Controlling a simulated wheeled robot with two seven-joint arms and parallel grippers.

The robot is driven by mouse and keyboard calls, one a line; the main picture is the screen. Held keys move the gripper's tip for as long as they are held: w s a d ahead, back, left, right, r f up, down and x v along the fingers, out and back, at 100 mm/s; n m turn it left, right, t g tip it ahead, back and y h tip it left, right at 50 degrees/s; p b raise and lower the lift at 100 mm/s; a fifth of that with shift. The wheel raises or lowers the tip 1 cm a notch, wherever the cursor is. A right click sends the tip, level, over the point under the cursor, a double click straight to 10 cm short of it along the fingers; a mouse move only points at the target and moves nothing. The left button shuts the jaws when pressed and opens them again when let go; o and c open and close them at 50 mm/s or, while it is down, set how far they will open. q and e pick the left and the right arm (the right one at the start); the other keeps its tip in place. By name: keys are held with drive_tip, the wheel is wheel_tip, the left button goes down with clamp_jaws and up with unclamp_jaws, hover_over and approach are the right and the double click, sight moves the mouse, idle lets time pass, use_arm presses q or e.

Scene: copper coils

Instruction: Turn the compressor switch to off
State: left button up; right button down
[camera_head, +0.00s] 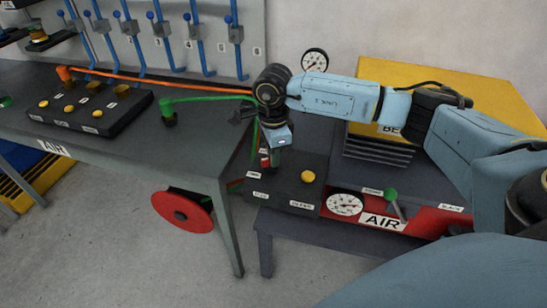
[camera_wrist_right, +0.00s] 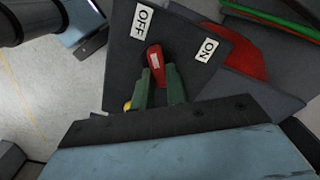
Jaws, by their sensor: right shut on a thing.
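The compressor switch has a red lever (camera_wrist_right: 154,58) on a dark plate, with an OFF label (camera_wrist_right: 142,18) and an ON label (camera_wrist_right: 207,50). In the right wrist view the lever tip points up, nearer OFF than ON. My right gripper (camera_wrist_right: 161,88) is shut on the red lever, its two green fingers on either side of it. In the head view my right gripper (camera_head: 268,158) points down at the back left of the dark switch box (camera_head: 290,185); the lever is mostly hidden there. My left gripper is not in view.
A gauge (camera_head: 344,204) and a green-knobbed lever (camera_head: 391,195) are on the red front right of the box. An orange hose (camera_head: 160,80) and a green hose (camera_head: 210,98) run beside my gripper from the left bench (camera_head: 190,150). A red reel (camera_head: 182,212) hangs below.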

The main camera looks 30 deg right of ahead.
drive_tip(key=shift+w+n, duration=0.1)
drive_tip(key=shift+n, duration=0.5)
drive_tip(key=shift+r+b, duration=0.1)
drive_tip(key=shift+b, duration=0.2)
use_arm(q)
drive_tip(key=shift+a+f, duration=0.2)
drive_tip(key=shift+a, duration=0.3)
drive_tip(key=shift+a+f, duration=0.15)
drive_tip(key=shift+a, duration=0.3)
use_arm(e)
drive_tip(key=c, duration=1.4)
unclamp_jaws()
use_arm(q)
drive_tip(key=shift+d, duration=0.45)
